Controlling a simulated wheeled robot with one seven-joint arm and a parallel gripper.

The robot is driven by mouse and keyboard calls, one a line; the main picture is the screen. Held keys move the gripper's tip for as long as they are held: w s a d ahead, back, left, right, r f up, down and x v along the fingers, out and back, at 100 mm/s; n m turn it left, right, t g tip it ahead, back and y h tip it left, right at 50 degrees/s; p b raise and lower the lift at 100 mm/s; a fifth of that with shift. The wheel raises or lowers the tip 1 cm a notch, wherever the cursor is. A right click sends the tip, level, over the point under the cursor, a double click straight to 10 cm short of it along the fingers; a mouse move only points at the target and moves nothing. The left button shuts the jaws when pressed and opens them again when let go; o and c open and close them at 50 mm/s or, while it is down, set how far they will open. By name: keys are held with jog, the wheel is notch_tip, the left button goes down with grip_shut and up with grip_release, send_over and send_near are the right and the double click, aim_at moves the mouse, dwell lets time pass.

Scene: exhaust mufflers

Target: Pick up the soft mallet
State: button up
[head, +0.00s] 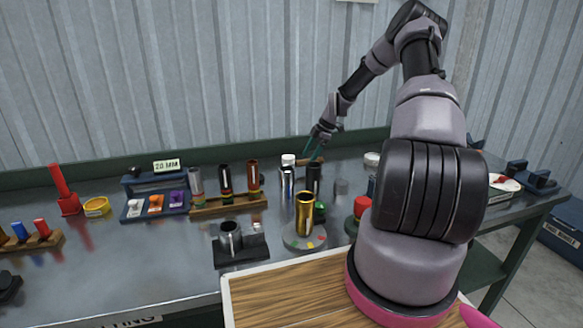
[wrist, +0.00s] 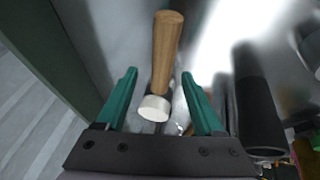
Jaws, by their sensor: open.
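The soft mallet shows in the wrist view as a wooden handle (wrist: 166,50) with a pale, whitish head (wrist: 154,107) at its near end. It lies between the two green fingers of my gripper (wrist: 160,92), with a gap on both sides. My gripper is open and empty. In the head view my gripper (head: 313,152) is low over the back of the bench, pointing down behind a dark upright tube (head: 313,180). A white piece (head: 288,160) shows there behind a chrome cylinder; I cannot tell whether it is the mallet's head.
The dark tube also stands right of the fingers in the wrist view (wrist: 259,100). A chrome cylinder (head: 286,184) and a gold cylinder (head: 304,212) stand nearby. A wooden rack (head: 228,204) of tubes is to the left. The bench's raised back edge (head: 230,152) runs behind.

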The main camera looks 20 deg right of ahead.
aim_at(304, 163)
jog(key=x, duration=0.4)
jog(key=shift+d, duration=0.15)
grip_shut()
